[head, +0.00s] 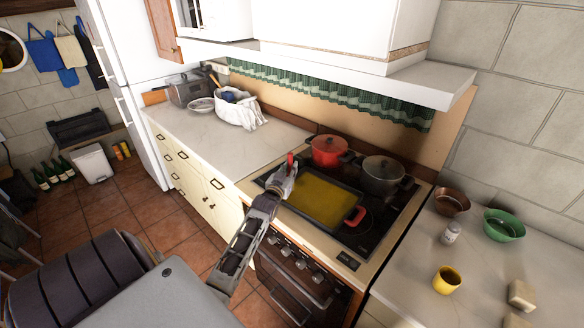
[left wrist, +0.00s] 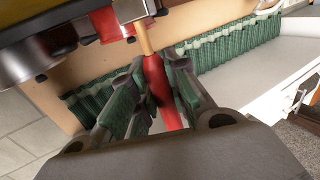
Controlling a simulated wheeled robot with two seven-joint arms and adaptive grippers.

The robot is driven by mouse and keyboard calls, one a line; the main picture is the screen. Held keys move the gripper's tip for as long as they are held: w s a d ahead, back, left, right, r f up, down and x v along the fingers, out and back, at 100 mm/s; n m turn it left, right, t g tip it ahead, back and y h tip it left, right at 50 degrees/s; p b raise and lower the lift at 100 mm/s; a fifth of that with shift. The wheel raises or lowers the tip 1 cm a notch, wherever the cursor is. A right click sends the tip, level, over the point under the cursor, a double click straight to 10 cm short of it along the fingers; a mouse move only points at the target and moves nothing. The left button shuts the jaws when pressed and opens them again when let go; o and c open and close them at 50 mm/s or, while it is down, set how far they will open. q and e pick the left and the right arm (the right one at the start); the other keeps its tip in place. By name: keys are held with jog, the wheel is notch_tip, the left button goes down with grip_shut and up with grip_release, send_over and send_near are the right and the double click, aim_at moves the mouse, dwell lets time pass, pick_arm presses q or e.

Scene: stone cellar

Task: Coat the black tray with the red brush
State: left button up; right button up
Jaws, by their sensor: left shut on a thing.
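The black tray (head: 285,206) lies on the stove top, its inside covered in yellow and a red handle showing at its right end. My left gripper (head: 285,178) is at the tray's left part, shut on the red brush (head: 291,160). In the left wrist view, the fingers of my left gripper (left wrist: 150,90) close around the brush's red handle (left wrist: 154,75), with a tan part beyond it. The brush's far end is hard to make out, so I cannot tell whether it touches the tray. My right gripper is not in view.
A red pot (head: 328,150) and a grey pot (head: 384,175) stand behind the tray. The right counter holds a brown bowl (head: 452,201), a green bowl (head: 504,226), a jar (head: 450,233) and a yellow cup (head: 446,280). The left counter's front is clear.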

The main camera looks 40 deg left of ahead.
pick_arm(q)
jog(key=shift+w, duration=0.15)
jog(key=shift+w+f+b, duration=0.15)
jog(key=shift+w+b, duration=0.25)
jog(key=shift+w, duration=0.75)
jog(key=shift+s+p, duration=0.9)
jog(key=shift+s, duration=0.4)
jog(key=shift+w, duration=0.1)
jog(key=shift+w+b, duration=0.45)
jog(key=shift+w, duration=0.8)
